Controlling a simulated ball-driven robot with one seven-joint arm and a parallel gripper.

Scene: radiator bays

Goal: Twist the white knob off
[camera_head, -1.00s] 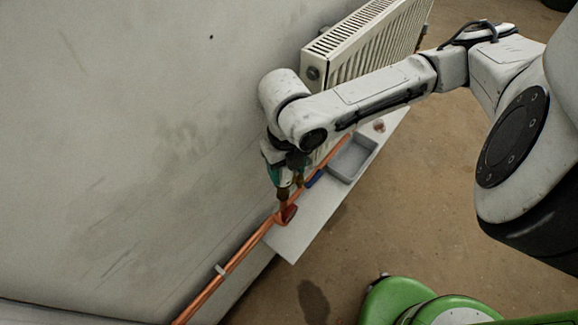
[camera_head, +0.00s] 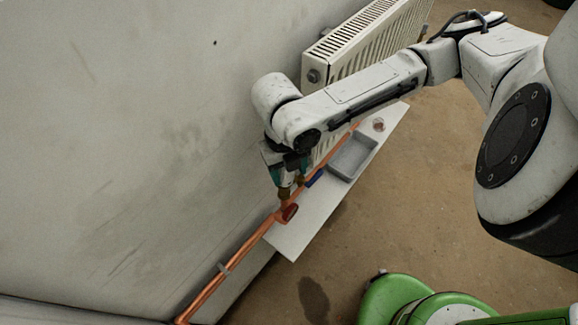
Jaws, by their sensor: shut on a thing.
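My gripper (camera_head: 285,199) points down at the copper pipe (camera_head: 237,254) by the wall, at the near end of the white shelf. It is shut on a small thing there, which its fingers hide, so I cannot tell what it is. A red handle (camera_head: 290,212) sits at the fingertips, touching or very close. I see no clearly white knob. A dark grey round fitting (camera_head: 314,75) is on the near end of the white radiator (camera_head: 350,62), well away from my gripper.
The white shelf (camera_head: 297,240) runs along the wall and bears a grey tray (camera_head: 366,168). A blue handle (camera_head: 315,178) lies by the pipe beyond the red one. A small round reddish thing (camera_head: 379,125) is on the shelf's far end. Brown floor lies open at right.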

